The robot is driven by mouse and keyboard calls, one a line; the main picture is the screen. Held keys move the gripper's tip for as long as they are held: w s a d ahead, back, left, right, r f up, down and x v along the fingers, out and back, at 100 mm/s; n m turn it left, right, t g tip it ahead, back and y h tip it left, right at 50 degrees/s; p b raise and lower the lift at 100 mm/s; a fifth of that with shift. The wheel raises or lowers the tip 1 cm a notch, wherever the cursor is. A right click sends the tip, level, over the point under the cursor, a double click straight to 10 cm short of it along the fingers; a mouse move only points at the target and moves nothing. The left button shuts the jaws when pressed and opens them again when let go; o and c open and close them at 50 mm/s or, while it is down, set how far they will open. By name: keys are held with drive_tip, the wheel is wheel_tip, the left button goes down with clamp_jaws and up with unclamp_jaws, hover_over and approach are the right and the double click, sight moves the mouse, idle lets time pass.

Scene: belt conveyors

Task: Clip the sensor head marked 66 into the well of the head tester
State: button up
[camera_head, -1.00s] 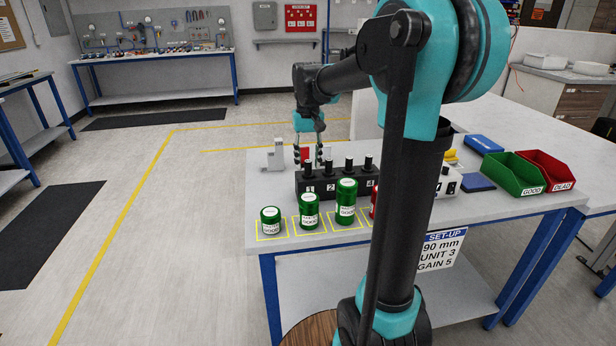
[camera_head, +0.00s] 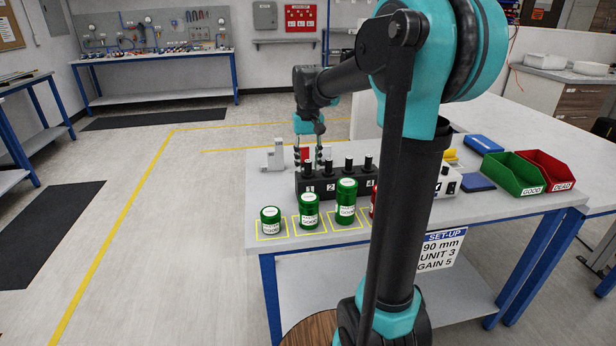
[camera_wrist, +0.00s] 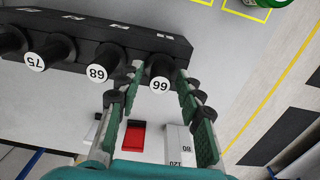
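The sensor head marked 66 (camera_wrist: 160,72) stands at the end of a black rack (camera_wrist: 75,27), shown by its white number disc in the wrist view. My gripper (camera_wrist: 159,72) is open, with one finger on each side of this head and small gaps visible. In the head view my gripper (camera_head: 308,164) points down at the left end of the rack (camera_head: 338,184), by the slot labelled 1. Heads marked 68 (camera_wrist: 108,62) and 75 (camera_wrist: 48,53) stand beside it in the wrist view. I cannot tell for sure which thing is the head tester.
Green canisters (camera_head: 309,211) stand in yellow squares in front of the rack. A grey stepped piece (camera_head: 275,157) and a red block (camera_wrist: 134,137) are near my gripper. Green (camera_head: 514,174) and red (camera_head: 547,172) bins stand at the right. My arm hides part of the table.

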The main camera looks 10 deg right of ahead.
clamp_jaws()
drive_tip(key=shift+r, duration=1.1)
idle(0.9)
drive_tip(key=shift+r, duration=3.15)
